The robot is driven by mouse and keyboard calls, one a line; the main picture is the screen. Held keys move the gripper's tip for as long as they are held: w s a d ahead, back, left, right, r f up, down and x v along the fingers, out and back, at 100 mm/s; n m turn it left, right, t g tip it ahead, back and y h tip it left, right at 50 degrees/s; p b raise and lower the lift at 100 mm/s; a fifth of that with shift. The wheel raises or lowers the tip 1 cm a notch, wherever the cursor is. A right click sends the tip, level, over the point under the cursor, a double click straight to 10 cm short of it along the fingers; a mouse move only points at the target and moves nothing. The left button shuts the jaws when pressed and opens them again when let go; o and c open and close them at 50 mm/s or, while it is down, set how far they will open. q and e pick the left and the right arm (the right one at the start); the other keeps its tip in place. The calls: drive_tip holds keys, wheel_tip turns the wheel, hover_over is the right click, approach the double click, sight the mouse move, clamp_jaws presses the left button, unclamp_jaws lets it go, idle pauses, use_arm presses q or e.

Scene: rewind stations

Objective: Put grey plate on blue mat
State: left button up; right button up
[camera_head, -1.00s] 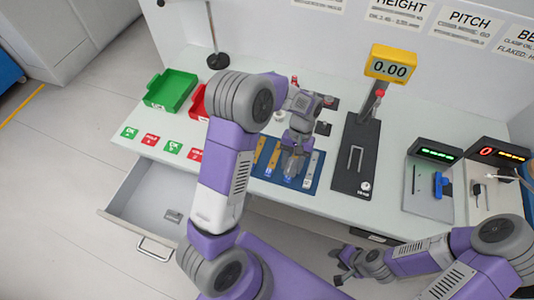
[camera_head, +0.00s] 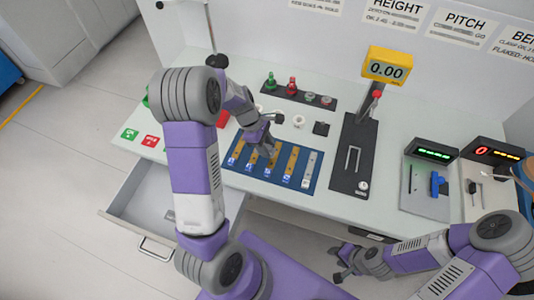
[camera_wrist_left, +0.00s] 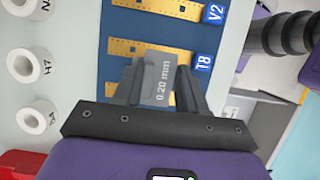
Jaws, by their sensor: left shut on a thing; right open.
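My left gripper (camera_head: 266,150) is over the left half of the blue mat (camera_head: 301,166). In the left wrist view the left gripper (camera_wrist_left: 158,72) is shut on a small grey plate (camera_wrist_left: 158,82) marked "0.20 mm". The blue mat (camera_wrist_left: 145,28) lies under it, with yellow strips beside and partly behind the plate. I cannot tell whether the plate touches the mat. In the head view the plate is not clearly visible. The mat holds several yellow strips with blue tags and one silver strip (camera_head: 310,170) at its right end. My right gripper (camera_head: 343,262) is open and empty, low in front of the table.
A black gauge stand (camera_head: 355,150) with a yellow display stands right of the mat. A black rack (camera_head: 297,92) with red and green parts is behind it. White rings (camera_wrist_left: 22,64) lie beside the mat. An open drawer (camera_head: 145,200) is at the front left.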

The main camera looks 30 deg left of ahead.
use_arm(q)
wheel_tip(320, 180, down, 4)
drive_tip(key=shift+b, duration=0.6)
drive_tip(key=shift+c, duration=0.4)
drive_tip(key=o, duration=1.1)
drive_tip(key=shift+r, duration=0.1)
drive_tip(key=p+v, duration=0.3)
drive_tip(key=v, duration=0.9)
drive_tip(key=shift+r, duration=0.1)
